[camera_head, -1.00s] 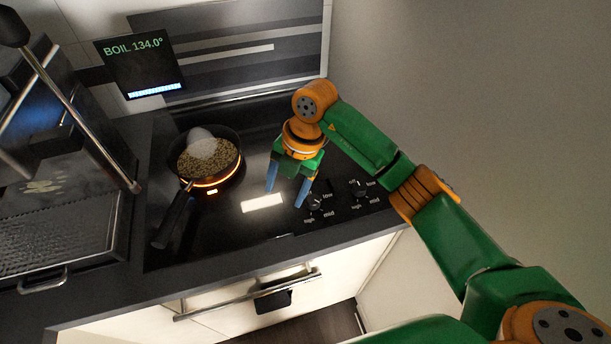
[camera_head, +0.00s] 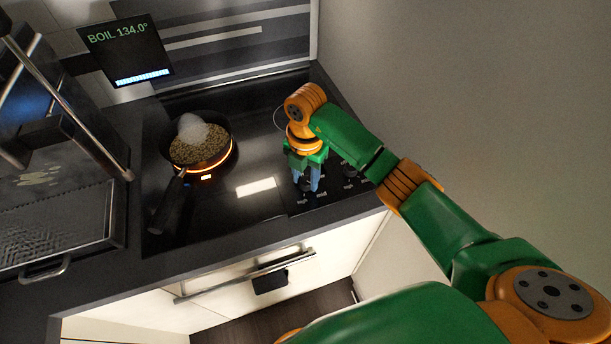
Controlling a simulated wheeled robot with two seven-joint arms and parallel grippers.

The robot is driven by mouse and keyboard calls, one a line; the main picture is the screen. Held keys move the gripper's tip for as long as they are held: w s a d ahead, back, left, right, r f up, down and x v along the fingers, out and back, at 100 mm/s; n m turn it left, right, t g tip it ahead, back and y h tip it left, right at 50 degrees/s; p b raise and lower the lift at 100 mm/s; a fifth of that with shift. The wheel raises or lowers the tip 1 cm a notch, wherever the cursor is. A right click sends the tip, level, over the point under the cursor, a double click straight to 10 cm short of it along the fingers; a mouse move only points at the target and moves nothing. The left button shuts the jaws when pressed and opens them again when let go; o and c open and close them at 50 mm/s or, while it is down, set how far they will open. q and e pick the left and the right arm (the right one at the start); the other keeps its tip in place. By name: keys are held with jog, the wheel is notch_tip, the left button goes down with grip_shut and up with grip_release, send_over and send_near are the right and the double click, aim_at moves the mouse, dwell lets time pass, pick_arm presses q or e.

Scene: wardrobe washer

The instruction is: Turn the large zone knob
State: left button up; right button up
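The cooktop has two dark knobs near its right front, with low, mid and high marks around them. The left knob (camera_head: 305,187) is partly hidden by my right gripper. The right knob (camera_head: 349,171) stands clear of the fingers, beside my forearm. My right gripper (camera_head: 308,183) points down over the left knob, with one blue finger to each side of it. A narrow gap shows between the fingers; whether they press on the knob is not clear. My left gripper is not in view.
A pan (camera_head: 198,143) of grainy food steams on a glowing burner, its handle toward the front left. A display (camera_head: 127,50) reads BOIL 134.0°. A metal tray (camera_head: 50,225) lies at the left. A drawer handle (camera_head: 245,275) runs below the counter.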

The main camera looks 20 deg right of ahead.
grip_shut()
